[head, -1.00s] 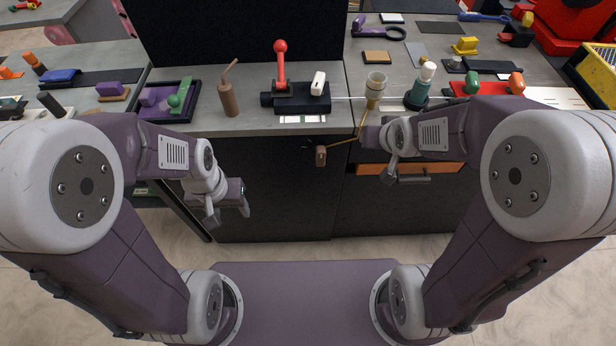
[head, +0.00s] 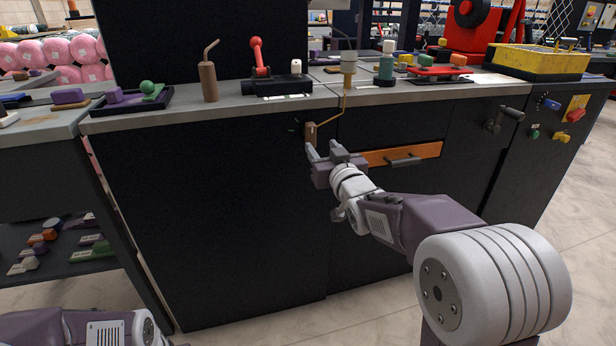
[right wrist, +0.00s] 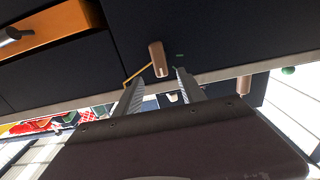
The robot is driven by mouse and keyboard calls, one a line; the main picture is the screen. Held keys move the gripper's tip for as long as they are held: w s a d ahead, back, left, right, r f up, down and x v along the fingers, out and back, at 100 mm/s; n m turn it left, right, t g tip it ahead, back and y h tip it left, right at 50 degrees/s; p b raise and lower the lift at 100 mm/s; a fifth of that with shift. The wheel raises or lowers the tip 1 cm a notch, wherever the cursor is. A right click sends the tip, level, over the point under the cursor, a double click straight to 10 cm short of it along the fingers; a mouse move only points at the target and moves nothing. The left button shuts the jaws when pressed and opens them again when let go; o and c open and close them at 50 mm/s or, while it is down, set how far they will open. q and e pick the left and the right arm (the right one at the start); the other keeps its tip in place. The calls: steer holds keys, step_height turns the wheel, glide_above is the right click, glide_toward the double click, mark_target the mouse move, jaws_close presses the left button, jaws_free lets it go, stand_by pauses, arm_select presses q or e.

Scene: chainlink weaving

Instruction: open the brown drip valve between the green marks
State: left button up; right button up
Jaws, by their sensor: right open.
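The brown drip valve (head: 311,131) is a small brown handle on the dark cabinet front, below the worktop edge. A thin brass pipe (head: 331,118) runs from it up to a brass-and-white cup (head: 348,66). My right gripper (head: 323,150) is open, just below the valve in the head view. In the right wrist view, the valve handle (right wrist: 158,60) shows beyond and between the open fingers (right wrist: 160,77), with nothing gripped. One short green mark (right wrist: 180,55) shows beside the handle; another cannot be made out. My left gripper is out of view.
An orange drawer front (head: 420,151) with a dark handle (head: 403,161) is right of the valve. A brown bottle with a bent spout (head: 209,82) and a red-knobbed lever (head: 257,55) stand on the worktop above. The cabinet front left of the valve is bare.

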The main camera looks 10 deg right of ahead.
mark_target(312, 136)
steer(key=w, duration=0.4)
steer(key=w+b, duration=0.1)
steer(key=w, duration=0.3)
steer(key=shift+a+f, duration=0.15)
steer(key=shift+f, duration=0.05)
steer(key=shift+w+r, duration=0.1)
steer(key=shift+w, duration=0.35)
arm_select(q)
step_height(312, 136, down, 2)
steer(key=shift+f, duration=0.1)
arm_select(e)
jaws_close()
